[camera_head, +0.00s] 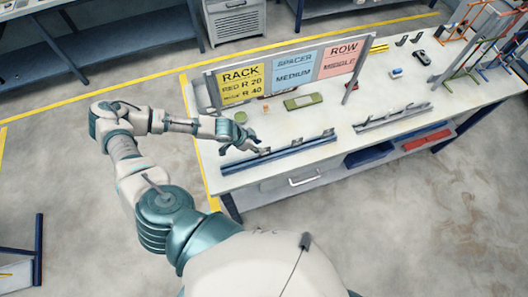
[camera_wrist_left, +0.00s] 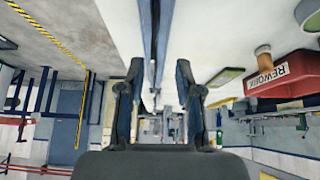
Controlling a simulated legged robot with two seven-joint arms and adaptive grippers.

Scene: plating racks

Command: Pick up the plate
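A flat green piece with a pale centre (camera_head: 303,101) lies on the white bench top; I cannot tell whether it is the plate. No other thing is clearly a plate. The blue rail (camera_wrist_left: 155,35) runs ahead of the fingers. A green-edged piece (camera_wrist_left: 225,77) shows at the right. My right gripper is out of view.
A sign board (camera_head: 290,73) reading rack, spacer and row stands behind. A grey rail (camera_head: 393,117) lies right of the blue one. Coloured wire racks (camera_head: 480,40) stand at the far right. A red rework bin (camera_wrist_left: 285,78) shows in the left wrist view.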

